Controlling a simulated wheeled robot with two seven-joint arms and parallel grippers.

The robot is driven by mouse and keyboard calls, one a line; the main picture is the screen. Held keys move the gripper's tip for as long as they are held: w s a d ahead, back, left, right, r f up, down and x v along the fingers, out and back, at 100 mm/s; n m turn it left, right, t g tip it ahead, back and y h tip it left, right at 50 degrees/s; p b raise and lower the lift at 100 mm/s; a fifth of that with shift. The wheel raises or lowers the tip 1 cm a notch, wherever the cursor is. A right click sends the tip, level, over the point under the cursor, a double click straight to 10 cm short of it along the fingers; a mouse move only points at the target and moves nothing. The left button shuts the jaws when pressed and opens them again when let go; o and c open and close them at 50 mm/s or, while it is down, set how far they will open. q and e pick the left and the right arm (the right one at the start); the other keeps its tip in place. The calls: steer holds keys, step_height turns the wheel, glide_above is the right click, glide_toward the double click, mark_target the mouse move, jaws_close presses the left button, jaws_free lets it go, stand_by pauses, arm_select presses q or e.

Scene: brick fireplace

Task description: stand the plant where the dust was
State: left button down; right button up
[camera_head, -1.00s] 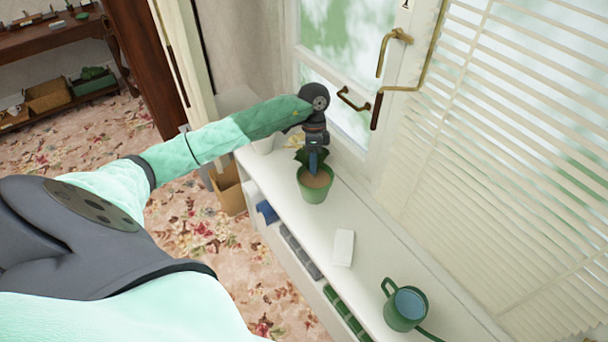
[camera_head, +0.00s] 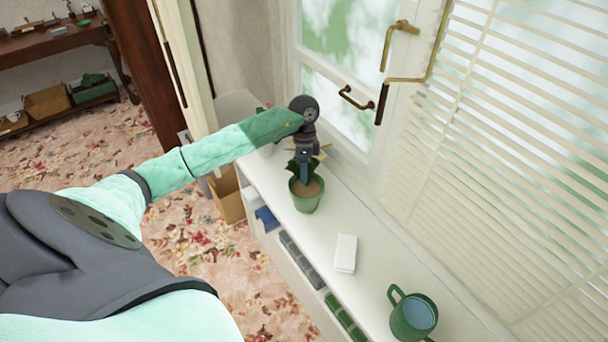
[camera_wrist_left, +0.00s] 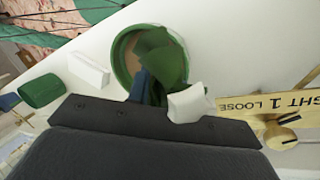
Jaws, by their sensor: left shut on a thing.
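The plant stands upright in a green pot (camera_head: 305,200) with brown soil and dark green leaves, over the white sill-top shelf (camera_head: 375,290). My left gripper (camera_head: 304,178) points down and is shut at the plant, among its leaves. The head view does not show clearly whether the pot touches the shelf. In the left wrist view, the pot's rim (camera_wrist_left: 120,62) and leaves (camera_wrist_left: 160,55) lie just beyond the fingers, whose exact hold is partly hidden. No dust can be made out. My right gripper does not show.
A small white block (camera_head: 345,254) lies on the shelf to the right of the pot. A green watering can (camera_head: 400,318) stands further right. A wooden lettered piece (camera_wrist_left: 255,103) lies near the fingers in the wrist view. The window and blind (camera_head: 490,160) bound the shelf behind.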

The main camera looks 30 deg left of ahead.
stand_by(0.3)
arm_select(q)
steer(key=c, duration=1.3)
jaws_free()
steer(key=shift+f, duration=0.1)
steer(key=shift+o, duration=0.2)
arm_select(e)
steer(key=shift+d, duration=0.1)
arm_select(q)
steer(key=shift+r+p, duration=0.3)
steer(key=shift+r, duration=0.15)
steer(key=p+v, duration=0.6)
steer(key=v, duration=0.5)
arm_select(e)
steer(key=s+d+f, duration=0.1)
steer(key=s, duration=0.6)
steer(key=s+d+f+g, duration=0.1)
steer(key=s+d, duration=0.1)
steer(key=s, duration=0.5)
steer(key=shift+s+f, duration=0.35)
arm_select(q)
steer(key=shift+w+r, duration=0.1)
steer(key=shift+r, duration=0.05)
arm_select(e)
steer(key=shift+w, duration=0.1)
